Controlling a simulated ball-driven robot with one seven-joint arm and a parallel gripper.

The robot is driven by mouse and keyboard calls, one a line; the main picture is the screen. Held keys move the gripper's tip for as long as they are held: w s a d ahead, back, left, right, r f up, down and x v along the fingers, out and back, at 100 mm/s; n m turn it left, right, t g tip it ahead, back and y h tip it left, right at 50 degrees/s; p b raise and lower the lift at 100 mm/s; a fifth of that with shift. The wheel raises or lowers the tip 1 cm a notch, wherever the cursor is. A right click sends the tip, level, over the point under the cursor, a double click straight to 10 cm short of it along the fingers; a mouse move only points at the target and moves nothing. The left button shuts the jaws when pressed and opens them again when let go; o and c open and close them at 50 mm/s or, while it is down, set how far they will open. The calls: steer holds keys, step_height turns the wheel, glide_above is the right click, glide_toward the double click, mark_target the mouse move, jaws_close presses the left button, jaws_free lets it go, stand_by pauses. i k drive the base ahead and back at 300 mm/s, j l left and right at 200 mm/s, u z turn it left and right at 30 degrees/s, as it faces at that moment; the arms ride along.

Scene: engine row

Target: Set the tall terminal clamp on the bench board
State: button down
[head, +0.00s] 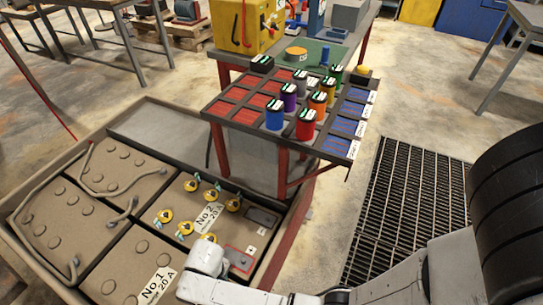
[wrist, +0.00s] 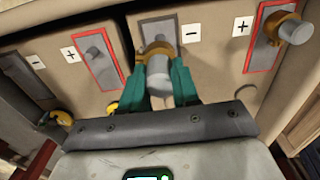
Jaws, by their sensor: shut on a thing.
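In the wrist view my gripper (wrist: 158,82) has its green fingers shut on a terminal clamp (wrist: 158,73), a grey cylinder with a brass-coloured collar. The clamp is in front of the grey plate marked minus; I cannot tell whether it still touches the terminal. A similar clamp (wrist: 294,28) sits at the red-framed plus plate on the right. In the head view my wrist is low over the No.2 battery (head: 172,205), and the fingertips and held clamp are hidden. A green board (head: 335,50) lies on the bench behind the rack; I cannot tell whether it is the bench board.
A dark rack (head: 219,108) with red and blue compartments holds several coloured canisters. A yellow box (head: 245,22) stands on the bench behind. Several yellow-ringed caps (head: 192,185) are on the No.2 battery. A floor grate (head: 410,210) lies right of the rack.

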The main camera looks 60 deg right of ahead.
mark_target(334, 49)
steer(key=k+l+u, duration=0.1)
steer(key=l+u, duration=0.15)
steer(key=k+l+u, duration=0.35)
steer(key=u, duration=0.3)
steer(key=k+l+u, duration=0.1)
steer(key=l+u, duration=0.25)
steer(key=k+l+u, duration=0.15)
steer(key=u, duration=0.25)
steer(key=k+l+u, duration=0.1)
steer(key=k+u, duration=0.45)
steer(key=k+l+z, duration=0.1)
steer(key=k+z, duration=0.15)
steer(key=k, duration=0.3)
steer(key=k+l+z, duration=0.1)
steer(key=k+z, duration=0.25)
steer(key=z, duration=0.15)
steer(key=k+l+z, duration=0.25)
steer(key=z, duration=0.25)
steer(key=k+l+z, duration=0.5)
steer(key=l, duration=0.2)
